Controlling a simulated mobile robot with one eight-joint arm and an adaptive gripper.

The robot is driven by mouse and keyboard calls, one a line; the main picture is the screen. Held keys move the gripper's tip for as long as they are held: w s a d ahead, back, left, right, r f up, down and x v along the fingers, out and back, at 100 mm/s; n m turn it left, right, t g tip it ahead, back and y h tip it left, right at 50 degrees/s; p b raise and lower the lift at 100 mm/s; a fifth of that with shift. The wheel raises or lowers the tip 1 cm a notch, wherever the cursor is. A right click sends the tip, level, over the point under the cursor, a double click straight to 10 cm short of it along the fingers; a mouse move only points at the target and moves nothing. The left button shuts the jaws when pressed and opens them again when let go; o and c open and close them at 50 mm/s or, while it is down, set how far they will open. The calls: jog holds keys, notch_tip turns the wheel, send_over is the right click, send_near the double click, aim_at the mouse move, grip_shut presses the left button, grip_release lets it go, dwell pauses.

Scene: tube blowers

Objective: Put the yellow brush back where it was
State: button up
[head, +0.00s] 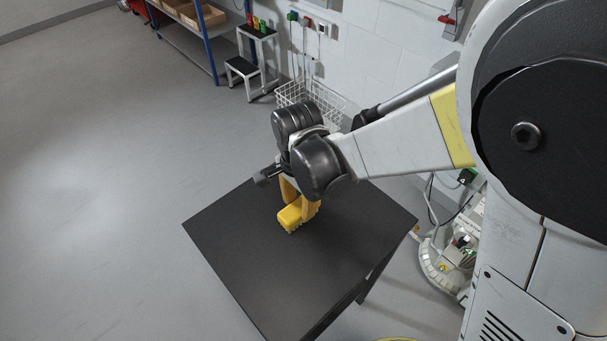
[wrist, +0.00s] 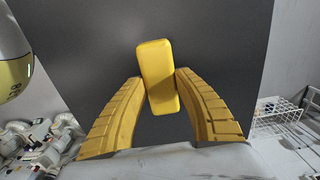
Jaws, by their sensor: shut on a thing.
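The yellow brush (head: 290,217) is a small block with rounded edges. In the wrist view the brush (wrist: 158,65) sits slightly tilted between the tips of two ribbed yellow fingers. My gripper (head: 299,206) points down over the dark square tabletop (head: 240,235) and is shut on the brush. The gripper (wrist: 159,88) touches it on both sides in the wrist view. The brush is low over the middle of the tabletop; I cannot tell whether it touches the surface. Its underside is mostly hidden.
A white wire basket (head: 293,93) is beyond the table by the wall; it also shows in the wrist view (wrist: 278,112). A small step stand (head: 243,78) and a blue-framed shelf (head: 208,42) stand at the back. The tabletop around the brush is clear.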

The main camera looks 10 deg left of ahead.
aim_at(299, 207)
grip_shut()
jog(key=o, duration=1.1)
grip_release()
jog(key=shift+o, duration=0.2)
jog(key=shift+r, duration=0.1)
notch_tip(299, 207, up, 12)
jog(key=p, duration=0.5)
jog(key=s+d+r+n+t, duration=0.1)
jog(key=d+r+n+t, duration=0.1)
jog(key=d, duration=0.6)
jog(key=s+d+r+n+t, duration=0.2)
jog(key=d+r+n, duration=0.1)
jog(key=d, duration=0.6)
jog(key=s+d+r+n+t, duration=0.2)
jog(key=d+r+n+t, duration=0.1)
jog(key=d, duration=0.5)
jog(key=shift+s+d+r, duration=0.2)
jog(key=shift+d+r, duration=0.2)
jog(key=shift+r, duration=0.35)
